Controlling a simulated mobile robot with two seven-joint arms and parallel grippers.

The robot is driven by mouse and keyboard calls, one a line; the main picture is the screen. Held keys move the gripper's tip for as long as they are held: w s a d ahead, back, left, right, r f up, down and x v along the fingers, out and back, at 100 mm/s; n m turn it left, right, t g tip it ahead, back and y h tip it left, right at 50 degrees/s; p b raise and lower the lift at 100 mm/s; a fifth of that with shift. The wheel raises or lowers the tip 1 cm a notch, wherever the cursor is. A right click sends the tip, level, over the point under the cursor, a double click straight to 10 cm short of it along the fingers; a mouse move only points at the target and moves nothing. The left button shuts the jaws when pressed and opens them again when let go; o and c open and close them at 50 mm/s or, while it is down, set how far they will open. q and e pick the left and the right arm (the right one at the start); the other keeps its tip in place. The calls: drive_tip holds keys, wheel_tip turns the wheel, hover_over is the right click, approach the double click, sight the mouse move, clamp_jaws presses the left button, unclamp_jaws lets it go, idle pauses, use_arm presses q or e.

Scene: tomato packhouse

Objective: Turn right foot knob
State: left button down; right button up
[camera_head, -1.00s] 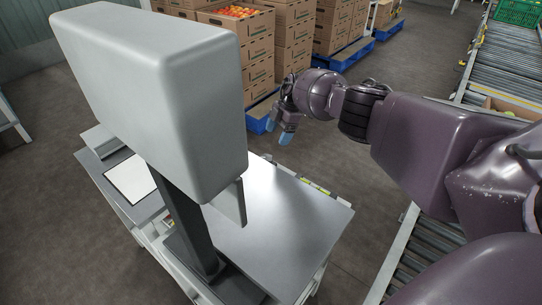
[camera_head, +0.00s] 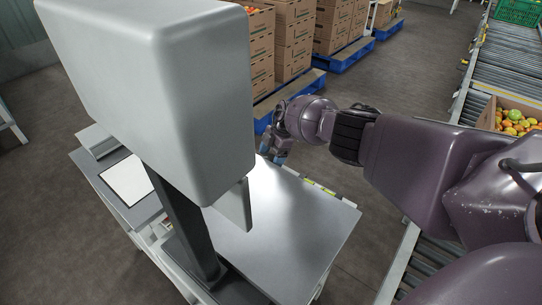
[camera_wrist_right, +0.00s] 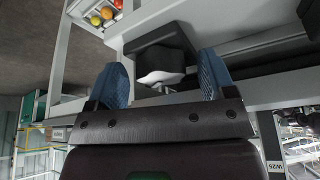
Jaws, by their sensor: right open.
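My right gripper (camera_head: 274,146) is in the head view at the far edge of the grey-topped bench (camera_head: 300,225). Its blue fingertips are low, beside that edge. In the wrist view my right gripper (camera_wrist_right: 160,78) has its two blue fingers wide apart with nothing held. Between and beyond them is a dark block (camera_wrist_right: 150,42) with a white rounded piece (camera_wrist_right: 160,77) at its lower side. I cannot tell for sure whether that piece is the right foot knob. No knob can be made out in the head view. My left gripper is not in view.
A large grey housing (camera_head: 150,90) on a dark post (camera_head: 190,220) stands on the bench and hides part of it. Stacked cartons (camera_head: 293,40) on blue pallets (camera_head: 345,55) stand behind. A roller conveyor (camera_head: 497,65) with a tomato carton (camera_head: 490,116) runs along the right.

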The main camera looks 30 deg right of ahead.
drive_tip(key=c, duration=0.9)
drive_tip(key=shift+f+n+b, duration=0.25)
drive_tip(key=shift+n+b, duration=0.1)
drive_tip(key=shift+n, duration=0.15)
drive_tip(key=shift+g, duration=0.3)
drive_tip(key=shift+r+n, duration=0.25)
drive_tip(key=shift+n, duration=0.05)
drive_tip(key=o, duration=0.9)
use_arm(q)
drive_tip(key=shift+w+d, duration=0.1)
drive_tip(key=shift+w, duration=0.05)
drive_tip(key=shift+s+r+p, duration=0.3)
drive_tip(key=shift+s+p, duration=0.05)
drive_tip(key=shift+p, duration=0.5)
use_arm(e)
drive_tip(key=v, duration=1)
drive_tip(key=shift+d+r, duration=0.2)
drive_tip(key=shift+r, duration=0.15)
